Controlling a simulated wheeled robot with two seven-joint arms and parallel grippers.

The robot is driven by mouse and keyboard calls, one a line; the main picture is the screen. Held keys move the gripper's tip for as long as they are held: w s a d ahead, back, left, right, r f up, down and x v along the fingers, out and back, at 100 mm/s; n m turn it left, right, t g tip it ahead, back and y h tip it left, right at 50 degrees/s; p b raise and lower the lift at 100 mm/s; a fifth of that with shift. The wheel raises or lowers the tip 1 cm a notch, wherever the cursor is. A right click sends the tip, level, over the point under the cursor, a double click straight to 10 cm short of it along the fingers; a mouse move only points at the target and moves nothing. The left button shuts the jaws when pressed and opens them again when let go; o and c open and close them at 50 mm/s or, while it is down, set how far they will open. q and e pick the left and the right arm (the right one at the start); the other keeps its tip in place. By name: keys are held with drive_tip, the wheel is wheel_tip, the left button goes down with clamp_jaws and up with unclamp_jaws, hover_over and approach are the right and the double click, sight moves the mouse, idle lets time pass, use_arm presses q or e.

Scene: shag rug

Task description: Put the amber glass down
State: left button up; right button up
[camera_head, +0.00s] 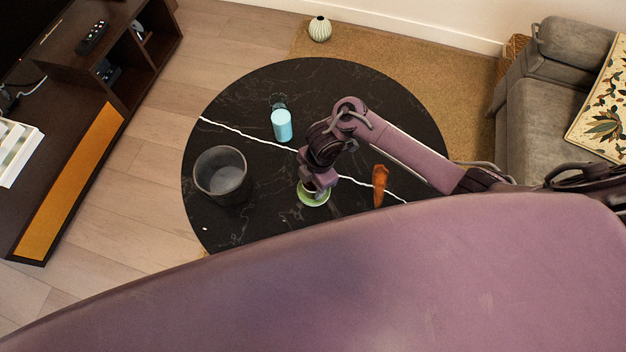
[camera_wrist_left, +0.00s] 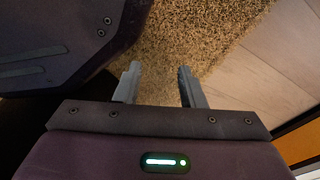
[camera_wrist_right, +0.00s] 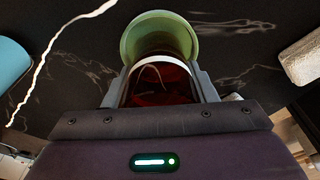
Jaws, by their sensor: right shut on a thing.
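The amber glass (camera_wrist_right: 160,85) shows dark red-brown with a pale band in the right wrist view. It is between the fingers of my right gripper (camera_wrist_right: 160,90), which is shut on it. A round green dish (camera_wrist_right: 132,42) lies just beyond the glass; it also shows in the head view (camera_head: 313,199) under my right gripper (camera_head: 318,186). The glass is hidden by the gripper in the head view. I cannot tell whether it touches the dish. My left gripper (camera_wrist_left: 157,88) is open and empty over the rug, out of the head view.
The round black table (camera_head: 265,225) holds a dark grey pot (camera_head: 222,178) at left, a light blue cylinder (camera_head: 282,126) behind, and an orange carrot-shaped thing (camera_head: 379,184) right of my gripper.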

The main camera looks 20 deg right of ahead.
drive_tip(key=shift+f, duration=0.2)
drive_tip(key=o, duration=1.1)
use_arm(q)
drive_tip(key=shift+w+r, duration=0.25)
drive_tip(key=shift+w, duration=0.05)
drive_tip(key=shift+s, duration=0.1)
use_arm(e)
drive_tip(key=shift+r, duration=0.3)
use_arm(q)
drive_tip(key=s+a+p, duration=0.2)
drive_tip(key=s+p, duration=0.4)
drive_tip(key=s, duration=0.4)
drive_tip(key=shift+r+g, duration=0.3)
use_arm(e)
drive_tip(key=r, duration=0.4)
drive_tip(key=d+r, duration=0.1)
drive_tip(key=r, duration=0.6)
drive_tip(key=shift+w+d+r, duration=0.2)
drive_tip(key=shift+d+r, duration=0.15)
drive_tip(key=shift+d, duration=0.05)
use_arm(q)
drive_tip(key=shift+d+r, duration=0.1)
drive_tip(key=shift+r, duration=0.05)
